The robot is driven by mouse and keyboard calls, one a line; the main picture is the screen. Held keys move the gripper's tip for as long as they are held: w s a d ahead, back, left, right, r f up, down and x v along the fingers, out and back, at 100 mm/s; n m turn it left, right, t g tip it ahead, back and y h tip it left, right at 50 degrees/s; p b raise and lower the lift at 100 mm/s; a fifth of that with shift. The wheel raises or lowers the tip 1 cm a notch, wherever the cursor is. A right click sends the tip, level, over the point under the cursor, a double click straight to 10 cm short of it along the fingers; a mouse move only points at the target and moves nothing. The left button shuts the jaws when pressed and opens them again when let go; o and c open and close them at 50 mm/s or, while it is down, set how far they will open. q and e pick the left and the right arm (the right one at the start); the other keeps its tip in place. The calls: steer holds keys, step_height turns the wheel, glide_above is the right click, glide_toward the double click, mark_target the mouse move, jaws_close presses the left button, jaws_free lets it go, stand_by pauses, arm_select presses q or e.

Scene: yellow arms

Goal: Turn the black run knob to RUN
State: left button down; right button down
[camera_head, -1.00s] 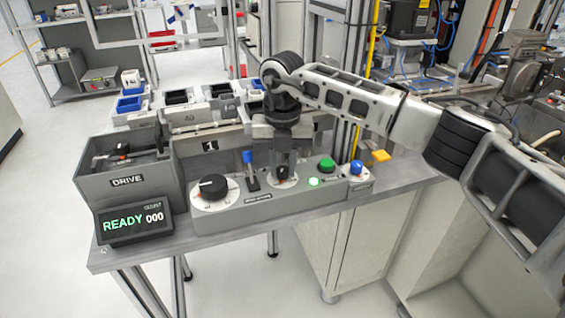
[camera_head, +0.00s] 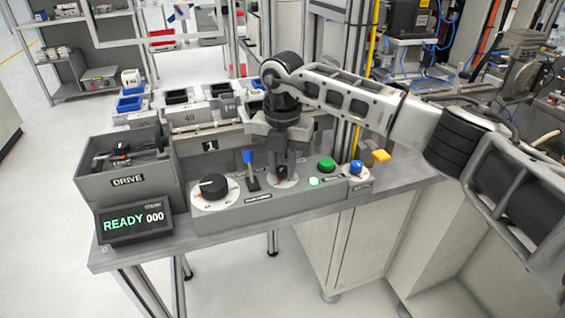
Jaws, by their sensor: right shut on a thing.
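The black run knob (camera_head: 283,176) sits on a small white dial on the grey control panel (camera_head: 235,212), and the fingers above largely hide it. My right gripper (camera_head: 283,163) points down over it and is shut on it. The knob's pointer and the dial's markings are too small and covered to read. The display (camera_head: 135,221) at the panel's left shows READY 000. My left gripper is not in view.
A larger black knob (camera_head: 213,186) and a blue-topped lever (camera_head: 249,168) stand left of the gripper. The DRIVE box (camera_head: 126,183) stands behind the display.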

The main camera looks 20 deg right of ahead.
mark_target(283, 168)
steer(key=c, duration=1.2)
jaws_free()
step_height(283, 168, up, 16)
steer(key=b, duration=0.1)
